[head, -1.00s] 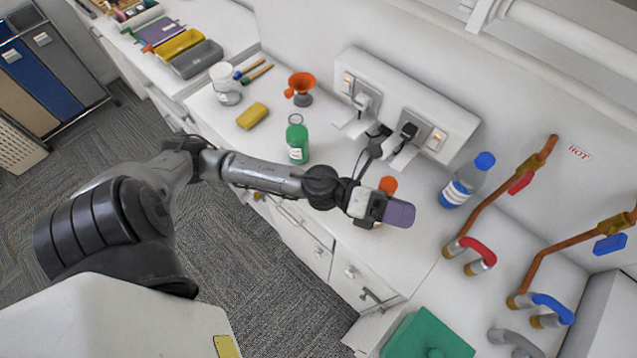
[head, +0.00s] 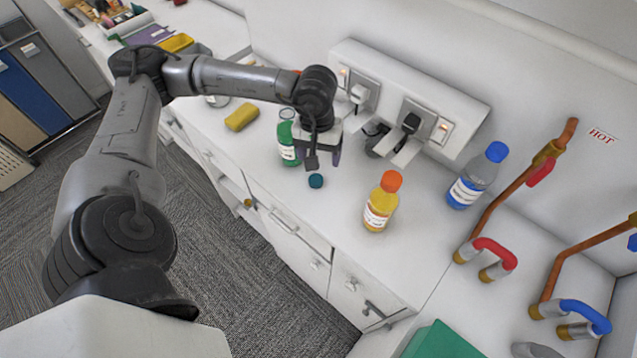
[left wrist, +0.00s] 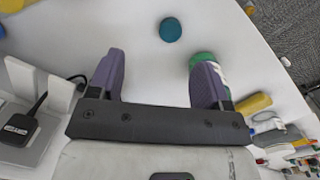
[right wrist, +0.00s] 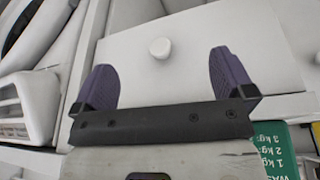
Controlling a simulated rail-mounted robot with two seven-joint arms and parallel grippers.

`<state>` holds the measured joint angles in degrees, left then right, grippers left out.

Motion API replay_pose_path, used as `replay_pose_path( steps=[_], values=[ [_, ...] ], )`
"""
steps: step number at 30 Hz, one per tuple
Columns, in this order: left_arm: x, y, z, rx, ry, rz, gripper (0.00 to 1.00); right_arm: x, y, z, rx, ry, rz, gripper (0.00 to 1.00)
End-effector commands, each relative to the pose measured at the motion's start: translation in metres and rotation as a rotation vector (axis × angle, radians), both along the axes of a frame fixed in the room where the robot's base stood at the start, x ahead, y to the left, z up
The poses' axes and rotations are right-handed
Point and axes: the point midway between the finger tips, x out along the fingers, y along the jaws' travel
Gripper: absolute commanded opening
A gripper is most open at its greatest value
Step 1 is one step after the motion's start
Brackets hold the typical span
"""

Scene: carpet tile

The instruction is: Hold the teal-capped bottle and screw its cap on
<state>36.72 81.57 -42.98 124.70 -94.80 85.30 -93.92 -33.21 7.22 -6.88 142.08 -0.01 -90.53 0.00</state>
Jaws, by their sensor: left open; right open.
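The green bottle (head: 287,148) stands upright on the white counter with its cap off. The small round teal cap (head: 316,181) lies on the counter in front and to its right; it also shows in the left wrist view (left wrist: 171,29). My left gripper (head: 322,158) is open and empty above the counter, just right of the bottle and behind the cap. In the left wrist view the bottle (left wrist: 201,58) is partly hidden behind the right finger; I cannot tell if they touch. My right gripper (right wrist: 162,62) is open and empty, facing a white drawer front.
An orange-capped bottle (head: 381,203) and a blue-capped bottle (head: 478,176) stand to the right. A yellow sponge (head: 241,117) lies to the left. A socket box (head: 420,105) with plugs is behind my left gripper. Copper pipes with taps (head: 492,250) rise at the right. A drawer knob (right wrist: 159,48) faces my right gripper.

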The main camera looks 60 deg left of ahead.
Motion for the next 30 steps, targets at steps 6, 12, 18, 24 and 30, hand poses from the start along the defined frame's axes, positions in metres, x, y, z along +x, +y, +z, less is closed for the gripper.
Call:
replay_pose_path(
  steps=[6, 12, 18, 24, 30],
  values=[
    [-0.002, 0.021, 0.005, 0.095, -0.001, -0.046, 0.72, 0.000, 0.001, -0.004, 0.004, 0.000, -0.002, 1.00],
    [-0.002, 0.022, 0.006, 0.100, 0.001, -0.049, 0.72, 0.000, 0.002, -0.003, 0.008, 0.000, -0.006, 1.00],
    [-0.002, 0.022, 0.003, 0.098, 0.001, -0.048, 0.72, 0.000, 0.003, -0.003, 0.010, -0.001, -0.006, 1.00],
    [-0.003, 0.021, -0.027, 0.097, 0.005, -0.049, 0.72, 0.000, 0.003, -0.002, 0.009, 0.000, -0.006, 1.00],
    [-0.003, 0.021, -0.059, 0.097, 0.004, -0.048, 0.72, 0.000, 0.002, 0.000, 0.007, 0.000, -0.005, 1.00]
  ],
)
